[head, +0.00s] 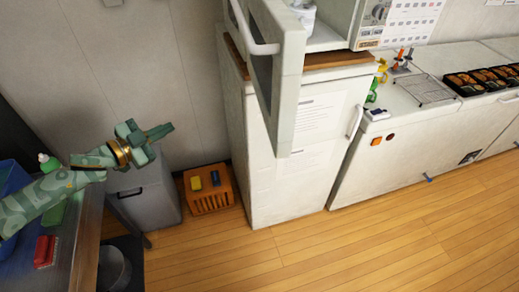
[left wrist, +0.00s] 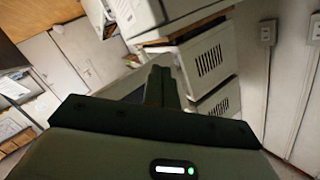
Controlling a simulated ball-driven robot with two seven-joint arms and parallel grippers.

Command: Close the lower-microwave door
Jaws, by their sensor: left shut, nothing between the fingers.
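A microwave (head: 335,38) stands on a brown board on a tall white cabinet. Its door (head: 291,85) is swung wide open toward me, with a white handle (head: 252,32) on the face turned left. A white item shows inside at the top; the upper part is cut off by the frame. My left gripper (head: 165,131) is shut and empty, left of the door and clearly apart from it. In the left wrist view its fingers (left wrist: 158,85) point toward white vented housings (left wrist: 208,62), stacked; I cannot tell which is the lower microwave. My right gripper is not in view.
The tall white cabinet (head: 262,180) stands on the wood floor. An orange crate (head: 210,203) and a grey bin (head: 145,195) stand left of it. A metal table (head: 75,250) is at lower left. A white counter (head: 400,125) with black trays (head: 465,85) is at right. The front floor is clear.

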